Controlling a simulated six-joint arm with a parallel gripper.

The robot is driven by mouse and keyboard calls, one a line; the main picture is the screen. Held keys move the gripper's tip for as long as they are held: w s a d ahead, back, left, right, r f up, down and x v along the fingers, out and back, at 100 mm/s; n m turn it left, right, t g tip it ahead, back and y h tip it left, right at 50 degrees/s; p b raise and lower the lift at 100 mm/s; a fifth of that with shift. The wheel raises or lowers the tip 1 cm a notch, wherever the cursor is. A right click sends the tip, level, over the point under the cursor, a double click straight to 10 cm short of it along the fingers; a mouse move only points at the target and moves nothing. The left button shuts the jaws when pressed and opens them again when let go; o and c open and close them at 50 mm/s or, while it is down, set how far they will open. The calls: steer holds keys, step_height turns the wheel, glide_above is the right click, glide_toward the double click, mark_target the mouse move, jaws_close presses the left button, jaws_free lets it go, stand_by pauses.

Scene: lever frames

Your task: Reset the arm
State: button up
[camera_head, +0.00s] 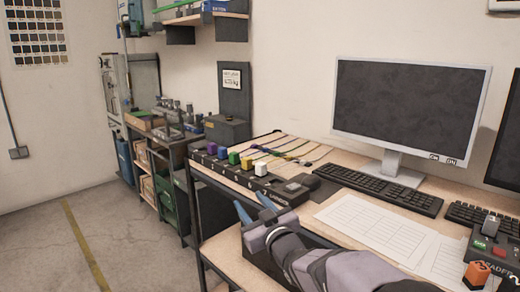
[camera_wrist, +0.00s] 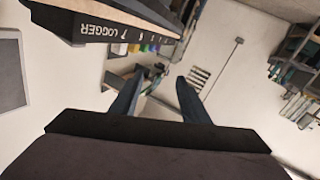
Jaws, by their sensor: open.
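My gripper (camera_head: 252,203) is at the lower middle of the head view, by the left front of the desk (camera_head: 228,255). Its two blue fingers are apart, with nothing between them. The wrist view shows the same open fingers (camera_wrist: 158,84), with empty space between the tips. My grey arm reaches in from the bottom right and hides part of the desk. The black logger box (camera_head: 258,183), with several coloured blocks along it, is just behind my gripper. It shows upside down in the wrist view (camera_wrist: 105,30), apart from the fingers.
A monitor (camera_head: 405,110), a keyboard (camera_head: 378,190) and paper sheets (camera_head: 372,228) are on the desk. A dark control box (camera_head: 492,250) with buttons is at the right edge. A workbench (camera_head: 165,138) stands back left. The floor (camera_head: 110,225) at the left is clear.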

steer(key=s+d+f+m+g+h+b, duration=0.1)
steer(key=s+d+f+m+g+h, duration=0.25)
steer(key=f, duration=0.55)
steer(key=s+d+f+m+g+h+b, duration=0.15)
steer(key=s+d+f+m, duration=0.35)
steer(key=f, duration=0.5)
steer(key=s+d+f+n+g+h+p, duration=0.1)
steer(key=s+d+f+g, duration=0.15)
steer(key=s, duration=0.25)
steer(key=s+d+f+g+h+p, duration=0.1)
steer(key=s+d+f+g, duration=0.1)
steer(key=s+d+f, duration=0.15)
steer(key=s+d+f+g+p, duration=0.2)
steer(key=s+g, duration=0.5)
steer(key=s, duration=1.3)
step_height(320, 180, up, 23)
steer(key=p, duration=2.1)
steer(key=shift+w+d+p, duration=0.3)
steer(key=shift+w+p, duration=0.1)
